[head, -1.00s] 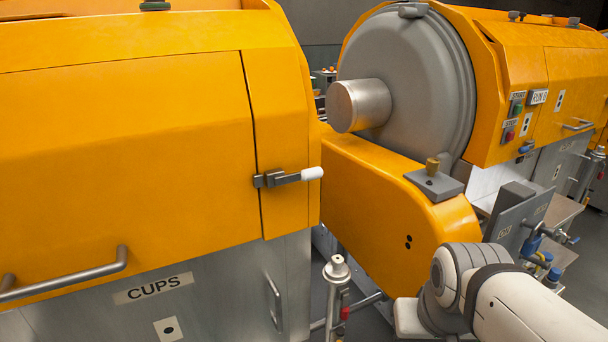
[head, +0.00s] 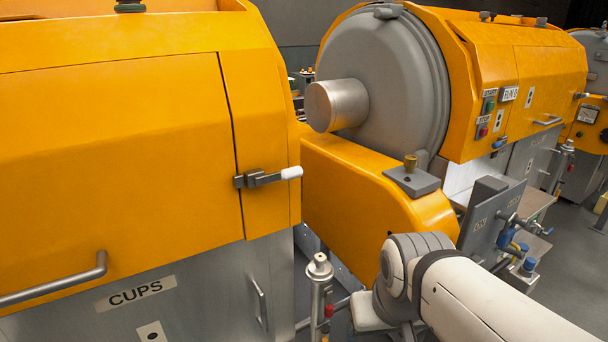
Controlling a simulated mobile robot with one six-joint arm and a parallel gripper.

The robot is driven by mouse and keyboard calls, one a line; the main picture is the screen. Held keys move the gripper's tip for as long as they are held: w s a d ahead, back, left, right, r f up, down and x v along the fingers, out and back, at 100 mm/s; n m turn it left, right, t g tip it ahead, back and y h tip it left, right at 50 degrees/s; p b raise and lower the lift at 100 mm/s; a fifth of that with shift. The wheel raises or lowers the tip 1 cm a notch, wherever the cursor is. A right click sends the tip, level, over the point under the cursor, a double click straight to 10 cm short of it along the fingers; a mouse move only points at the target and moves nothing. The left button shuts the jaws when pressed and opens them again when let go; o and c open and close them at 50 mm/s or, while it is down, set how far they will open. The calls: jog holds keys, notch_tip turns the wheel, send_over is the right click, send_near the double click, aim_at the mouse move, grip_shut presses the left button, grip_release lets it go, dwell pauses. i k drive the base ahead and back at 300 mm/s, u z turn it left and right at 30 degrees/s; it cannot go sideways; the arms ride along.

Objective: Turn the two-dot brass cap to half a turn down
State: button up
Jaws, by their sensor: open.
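A small brass cap (head: 410,162) stands upright on a grey plate (head: 412,182). The plate sits on top of the rounded yellow guard (head: 345,190) between the two machines. The two black dots on the guard's face are now mostly or wholly hidden behind my arm. My arm reaches in from the lower right, in front of the guard and below the cap, apart from the cap in the picture. My gripper's fingers do not show.
A yellow machine with a CUPS label (head: 136,293) and a white-tipped latch handle (head: 291,173) fills the left. A short metal post (head: 320,270) stands left of my arm. A grey drum (head: 395,85) rises behind the cap. A grey hinged panel (head: 488,215) is at right.

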aim_at(410, 161)
jog(key=u, duration=1.85)
jog(key=k, duration=1.35)
jog(key=z, duration=1.65)
jog(key=i, duration=1)
jog(key=z, duration=0.05)
